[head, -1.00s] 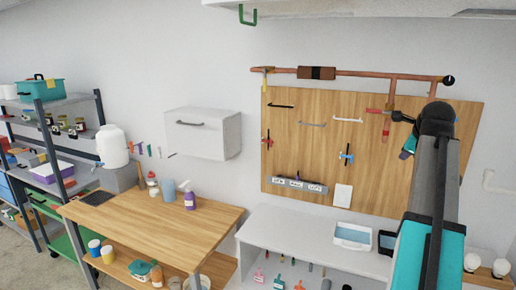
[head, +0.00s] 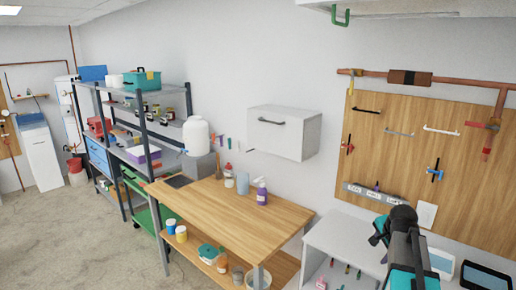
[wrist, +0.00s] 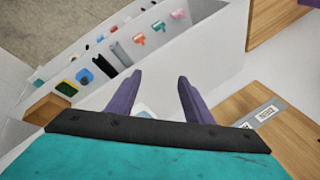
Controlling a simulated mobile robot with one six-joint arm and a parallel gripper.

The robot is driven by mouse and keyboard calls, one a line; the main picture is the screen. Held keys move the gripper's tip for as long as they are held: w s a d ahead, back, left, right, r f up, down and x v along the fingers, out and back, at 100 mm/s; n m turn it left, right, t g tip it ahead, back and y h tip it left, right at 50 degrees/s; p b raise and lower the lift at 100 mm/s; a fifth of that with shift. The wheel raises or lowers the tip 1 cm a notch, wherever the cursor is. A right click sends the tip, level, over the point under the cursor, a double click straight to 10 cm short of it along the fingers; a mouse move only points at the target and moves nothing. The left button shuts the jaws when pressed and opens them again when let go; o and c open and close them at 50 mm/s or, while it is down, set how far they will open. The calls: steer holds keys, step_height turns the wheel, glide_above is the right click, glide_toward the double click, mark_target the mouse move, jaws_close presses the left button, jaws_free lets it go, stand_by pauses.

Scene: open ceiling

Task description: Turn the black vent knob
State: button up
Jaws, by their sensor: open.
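No black vent knob can be made out for certain in the current frames. A copper pipe (head: 455,80) with a dark brown band runs along the top of the wooden wall board (head: 395,150) and leaves the head view at the right edge. My gripper (wrist: 160,75) shows in the wrist view as two purple fingers, apart and with nothing between them, above a white surface. In the head view my arm rises at the lower right in front of the white bench (head: 340,235); its fingers cannot be made out there.
A wooden workbench (head: 235,205) stands in the middle, below a white wall cabinet (head: 285,130). A loaded metal shelf (head: 110,155) stands to its left. More pipes (head: 72,50) and a white cabinet (head: 42,158) are at the far left. The floor (head: 60,230) at left is open.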

steer(key=s+a+f+n+g, duration=0.2)
steer(key=s+a+f+n, duration=0.3)
steer(key=a+f, duration=0.4)
steer(key=s+a+f+n+g+y, duration=0.1)
steer(key=s+a+f+n, duration=0.4)
steer(key=a+f, duration=0.4)
steer(key=s+a+f+n+g, duration=0.2)
steer(key=s+a+f+n, duration=0.3)
steer(key=a+f, duration=0.4)
steer(key=s+a+f+g+b, duration=0.1)
steer(key=s+f+g+b, duration=0.5)
steer(key=s+f+b, duration=0.7)
steer(key=s+f, duration=1.3)
steer(key=f, duration=0.5)
steer(key=shift+s+n, duration=0.2)
steer(key=shift+n, duration=0.1)
steer(key=shift+a, duration=0.1)
